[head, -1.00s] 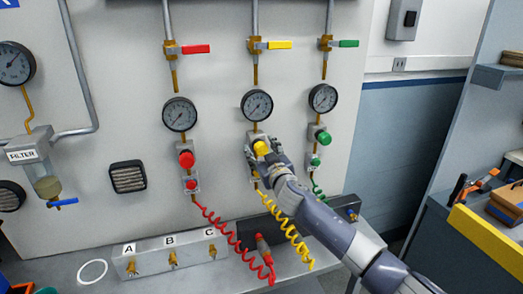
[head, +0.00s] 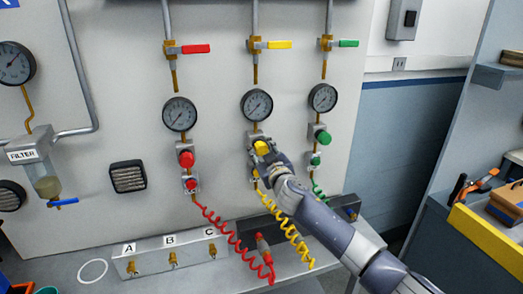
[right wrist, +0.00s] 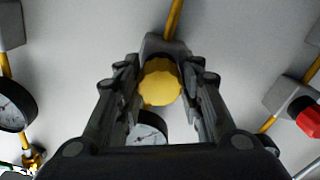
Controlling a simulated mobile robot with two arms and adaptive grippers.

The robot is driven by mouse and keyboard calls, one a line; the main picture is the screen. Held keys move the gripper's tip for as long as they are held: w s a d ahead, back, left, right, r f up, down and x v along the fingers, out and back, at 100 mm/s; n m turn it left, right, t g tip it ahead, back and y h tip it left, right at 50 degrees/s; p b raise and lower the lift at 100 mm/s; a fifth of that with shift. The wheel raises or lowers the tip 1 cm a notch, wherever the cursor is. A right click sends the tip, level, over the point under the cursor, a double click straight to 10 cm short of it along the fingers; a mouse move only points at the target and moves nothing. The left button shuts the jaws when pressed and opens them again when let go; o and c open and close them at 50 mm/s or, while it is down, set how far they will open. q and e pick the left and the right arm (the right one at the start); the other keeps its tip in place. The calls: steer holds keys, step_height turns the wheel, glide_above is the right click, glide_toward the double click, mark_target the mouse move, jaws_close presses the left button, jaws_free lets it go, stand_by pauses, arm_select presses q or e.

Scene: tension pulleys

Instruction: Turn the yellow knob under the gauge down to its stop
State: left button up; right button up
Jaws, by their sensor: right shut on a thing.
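The yellow knob (head: 261,147) sits on a grey regulator block under the middle gauge (head: 257,104) on the wall panel. My right gripper (head: 262,149) is at the knob and partly covers it from the lower right. In the right wrist view the yellow knob (right wrist: 160,84) lies between the two dark fingers of my right gripper (right wrist: 161,88), which is shut on it. The gauge (right wrist: 148,130) shows between the fingers there, its dial partly hidden. The gauge needle is too small to read. My left gripper is in neither view.
A red knob (head: 186,158) and a green knob (head: 323,137) sit on the lines to either side. Coiled red (head: 228,235) and yellow hoses (head: 285,219) hang below. A block marked A, B, C (head: 171,255) stands on the bench.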

steer(key=n+p, duration=0.1)
steer(key=n, duration=0.5)
steer(key=shift+n, duration=0.3)
steer(key=shift+f, duration=0.1)
stand_by(0.4)
steer(key=o, duration=1.1)
steer(key=shift+c, duration=0.2)
steer(key=shift+s, duration=0.1)
steer(key=v, duration=1.1)
steer(key=shift+s, duration=0.35)
steer(key=shift+d, duration=0.15)
